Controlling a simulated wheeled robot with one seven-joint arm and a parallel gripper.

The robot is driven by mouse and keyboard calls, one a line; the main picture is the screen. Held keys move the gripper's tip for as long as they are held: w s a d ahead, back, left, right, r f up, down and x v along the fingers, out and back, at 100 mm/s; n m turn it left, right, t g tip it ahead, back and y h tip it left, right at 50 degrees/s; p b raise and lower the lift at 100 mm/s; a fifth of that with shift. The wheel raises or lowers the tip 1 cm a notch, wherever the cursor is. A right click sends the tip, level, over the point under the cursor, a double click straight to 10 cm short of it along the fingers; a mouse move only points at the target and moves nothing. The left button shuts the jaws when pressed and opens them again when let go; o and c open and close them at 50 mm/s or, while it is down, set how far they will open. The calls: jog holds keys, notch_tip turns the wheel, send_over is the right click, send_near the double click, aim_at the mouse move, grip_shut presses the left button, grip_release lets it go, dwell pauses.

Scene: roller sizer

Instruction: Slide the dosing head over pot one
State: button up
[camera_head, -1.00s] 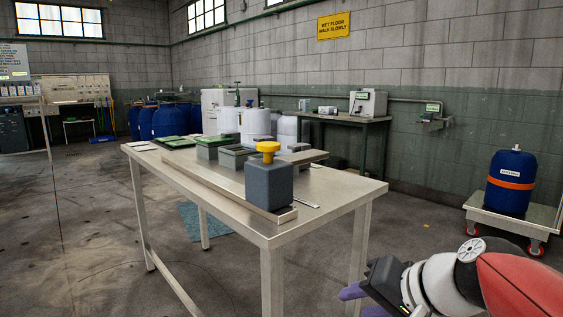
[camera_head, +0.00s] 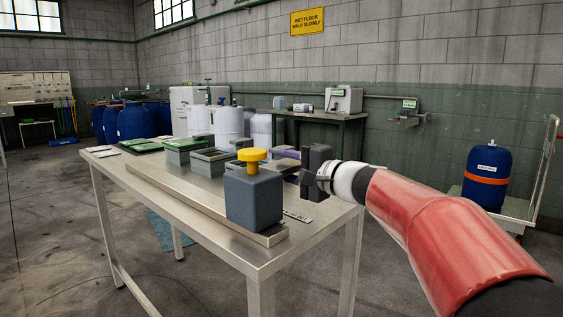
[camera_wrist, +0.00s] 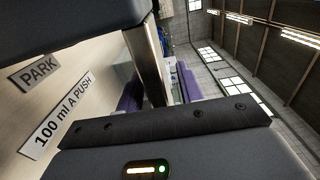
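The dosing head is a dark grey block with a yellow knob (camera_head: 253,192). It stands at the near right end of a low steel rail (camera_head: 175,191) on the table. In the wrist view a dark block at the top left (camera_wrist: 60,22) appears to be its side. Grey square pots (camera_head: 211,164) stand behind the rail, further left; which is pot one I cannot tell. My gripper (camera_head: 284,154) is behind and right of the head, level with its knob, and does not touch it visibly. Its purple fingers (camera_wrist: 158,92) are apart with nothing seen held.
The steel table (camera_head: 318,226) has labels reading PARK (camera_wrist: 39,69) and "100 ml A PUSH" (camera_wrist: 57,115). Green-topped trays (camera_head: 142,146) lie at the far left end. White drums (camera_head: 228,124) and a back bench (camera_head: 322,116) stand beyond. A blue drum (camera_head: 487,176) stands at right.

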jog(key=shift+w+a, duration=0.45)
jog(key=shift+a, duration=0.15)
grip_shut()
